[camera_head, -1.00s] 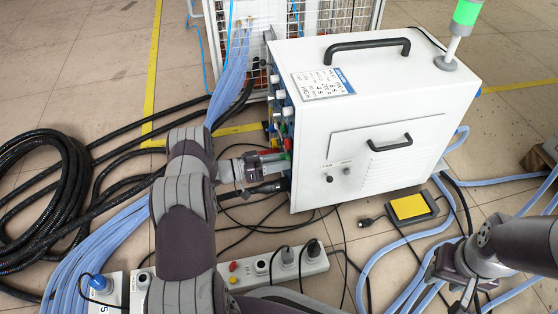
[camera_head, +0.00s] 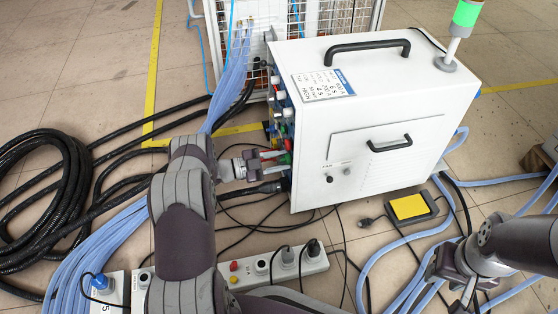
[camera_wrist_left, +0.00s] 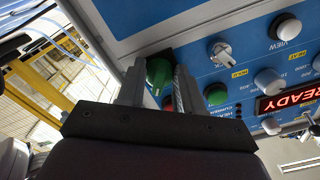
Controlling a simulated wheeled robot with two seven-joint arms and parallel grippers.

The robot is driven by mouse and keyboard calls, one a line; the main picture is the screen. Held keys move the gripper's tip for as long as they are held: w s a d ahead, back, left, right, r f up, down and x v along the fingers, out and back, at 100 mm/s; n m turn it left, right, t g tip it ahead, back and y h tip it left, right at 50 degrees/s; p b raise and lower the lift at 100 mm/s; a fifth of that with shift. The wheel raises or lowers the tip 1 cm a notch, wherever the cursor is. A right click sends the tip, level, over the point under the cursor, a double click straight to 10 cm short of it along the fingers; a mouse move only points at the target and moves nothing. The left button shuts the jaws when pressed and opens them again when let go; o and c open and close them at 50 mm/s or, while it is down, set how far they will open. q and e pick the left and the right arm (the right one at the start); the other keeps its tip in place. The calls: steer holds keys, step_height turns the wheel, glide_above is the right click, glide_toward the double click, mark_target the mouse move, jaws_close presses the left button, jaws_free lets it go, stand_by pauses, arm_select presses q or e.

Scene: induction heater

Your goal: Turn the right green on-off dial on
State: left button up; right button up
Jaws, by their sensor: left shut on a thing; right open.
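The white heater box (camera_head: 385,125) has its blue control panel on its left side, seen edge-on in the head view. In the left wrist view the panel (camera_wrist_left: 145,15) fills the top, with its lettering upside down. My left gripper (camera_head: 273,161) is at this panel. In the left wrist view the left gripper (camera_wrist_left: 160,80) has its fingers on both sides of a green dial (camera_wrist_left: 158,74) and is shut on it. The dial's mark is hidden, so its setting cannot be read. My right gripper (camera_head: 468,295) is open and empty at the lower right, away from the box.
The panel also has a second green knob (camera_wrist_left: 215,94), a white-grey knob (camera_wrist_left: 220,52) and a red READY display (camera_wrist_left: 290,100). A power strip (camera_head: 275,268), a coil of black hose (camera_head: 40,185) and a yellow pedal (camera_head: 410,207) lie on the floor.

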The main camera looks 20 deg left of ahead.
arm_select(q)
steer(key=shift+m, duration=1)
steer(key=o, duration=1)
steer(key=p+v, duration=0.4)
steer(key=v, duration=0.8)
steer(key=shift+s+a, duration=0.25)
steer(key=shift+a, duration=0.05)
